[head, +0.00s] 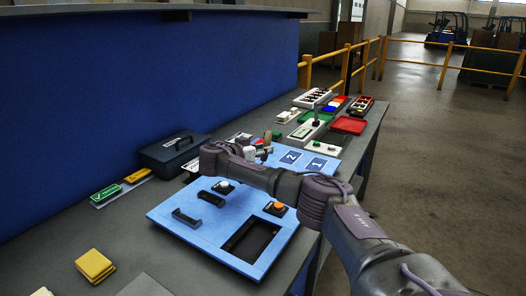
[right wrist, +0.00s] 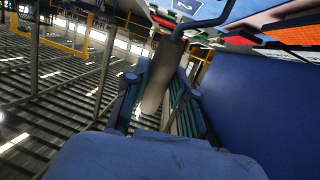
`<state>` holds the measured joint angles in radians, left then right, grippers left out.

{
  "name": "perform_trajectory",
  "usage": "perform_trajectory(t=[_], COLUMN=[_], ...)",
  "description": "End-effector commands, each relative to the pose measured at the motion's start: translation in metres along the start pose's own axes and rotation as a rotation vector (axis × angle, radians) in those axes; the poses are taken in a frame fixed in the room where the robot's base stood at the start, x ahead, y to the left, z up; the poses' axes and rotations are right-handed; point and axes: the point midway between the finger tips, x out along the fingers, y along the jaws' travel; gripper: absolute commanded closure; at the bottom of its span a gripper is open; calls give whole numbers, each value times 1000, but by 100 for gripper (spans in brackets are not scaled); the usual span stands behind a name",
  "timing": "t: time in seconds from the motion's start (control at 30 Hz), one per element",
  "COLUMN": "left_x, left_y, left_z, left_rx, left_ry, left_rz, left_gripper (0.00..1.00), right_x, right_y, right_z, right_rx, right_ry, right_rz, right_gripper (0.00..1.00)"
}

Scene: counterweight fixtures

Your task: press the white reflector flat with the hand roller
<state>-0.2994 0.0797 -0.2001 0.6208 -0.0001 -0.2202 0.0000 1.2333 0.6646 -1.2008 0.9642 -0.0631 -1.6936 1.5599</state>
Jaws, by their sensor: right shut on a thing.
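My right arm comes in from the right across the head view and bends back over the bench. In the right wrist view my right gripper (right wrist: 158,98) is shut on the pale beige handle (right wrist: 157,72) of the hand roller. A bent dark metal rod (right wrist: 207,23) leads from the handle's far end toward the top. The roller's drum is not clear in either view. I cannot single out the white reflector with certainty; small pale pieces near the wrist are partly hidden by my arm. My left gripper is not in view.
A light blue board (head: 178,233) with black handles, buttons and a dark recess lies in front. A blue panel marked 2 and 1 (head: 303,158) lies beyond my arm. A dark case (head: 172,151), yellow blocks (head: 95,264) and a red tray (head: 349,125) stand around.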

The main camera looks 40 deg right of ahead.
Motion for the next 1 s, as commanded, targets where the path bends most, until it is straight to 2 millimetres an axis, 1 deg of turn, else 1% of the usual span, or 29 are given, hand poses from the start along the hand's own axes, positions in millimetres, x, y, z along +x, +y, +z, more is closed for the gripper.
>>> perform_trajectory(t=[0.37, 1.0], left_x=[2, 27], left_y=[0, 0], left_z=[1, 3], left_rx=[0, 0], left_ry=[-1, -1], left_rz=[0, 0], left_gripper=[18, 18], right_x=[2, 31], right_y=[0, -5], right_z=[-1, -9], right_rx=[2, 4], right_ry=[1, 2], right_rz=[0, 0], right_gripper=[100, 100])
